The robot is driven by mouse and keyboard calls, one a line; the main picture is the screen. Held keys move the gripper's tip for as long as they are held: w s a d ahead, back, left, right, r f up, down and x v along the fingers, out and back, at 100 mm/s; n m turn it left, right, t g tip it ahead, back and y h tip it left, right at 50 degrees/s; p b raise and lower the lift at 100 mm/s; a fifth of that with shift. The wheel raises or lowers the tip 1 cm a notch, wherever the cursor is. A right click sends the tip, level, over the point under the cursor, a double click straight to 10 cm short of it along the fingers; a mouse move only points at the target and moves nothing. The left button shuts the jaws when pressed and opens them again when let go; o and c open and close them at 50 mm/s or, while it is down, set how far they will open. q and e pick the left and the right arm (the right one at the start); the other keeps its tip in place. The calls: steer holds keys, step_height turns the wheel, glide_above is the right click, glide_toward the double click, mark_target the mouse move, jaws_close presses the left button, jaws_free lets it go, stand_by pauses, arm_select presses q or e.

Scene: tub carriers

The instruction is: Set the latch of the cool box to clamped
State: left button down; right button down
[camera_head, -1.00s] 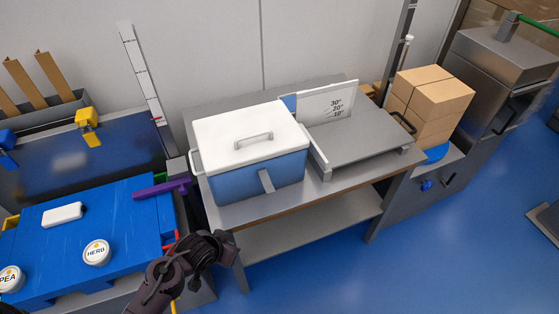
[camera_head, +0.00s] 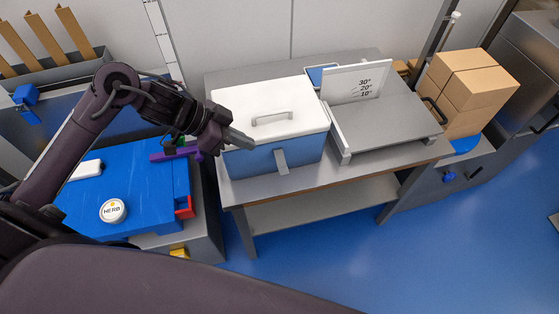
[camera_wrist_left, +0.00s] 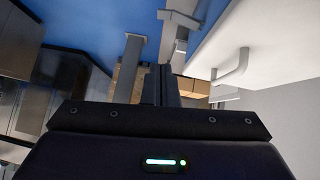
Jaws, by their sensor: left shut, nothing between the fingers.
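The cool box (camera_head: 236,161) has a blue body and a white lid (camera_head: 290,104) with a grey handle, and stands on the grey bench; the lid is down. Its latch (camera_head: 281,162) is a grey flap at the front, slanting down from near the lid's edge; I cannot tell whether it touches the body. My left gripper (camera_head: 243,141) is shut and empty, close to the front left part of the box and left of the latch. In the left wrist view its fingers (camera_wrist_left: 161,85) are together, with the white lid (camera_wrist_left: 275,40) at right. My right gripper is out of view.
A grey platform (camera_head: 385,125) with an angle-marked panel (camera_head: 352,83) stands right of the box. Cardboard boxes (camera_head: 470,85) are farther right. A blue-topped table (camera_head: 140,215) with a round HERB lid (camera_head: 113,211) is at left. Blue floor in front is free.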

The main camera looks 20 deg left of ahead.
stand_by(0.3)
arm_select(q)
steer(key=p, duration=0.1)
glide_above(288, 172)
steer(key=a, duration=0.3)
step_height(288, 172, down, 7)
steer(key=f, duration=0.2)
steer(key=s+f, duration=0.1)
steer(key=f, duration=0.1)
steer(key=shift+s+d, duration=0.15)
steer(key=shift+d, duration=0.05)
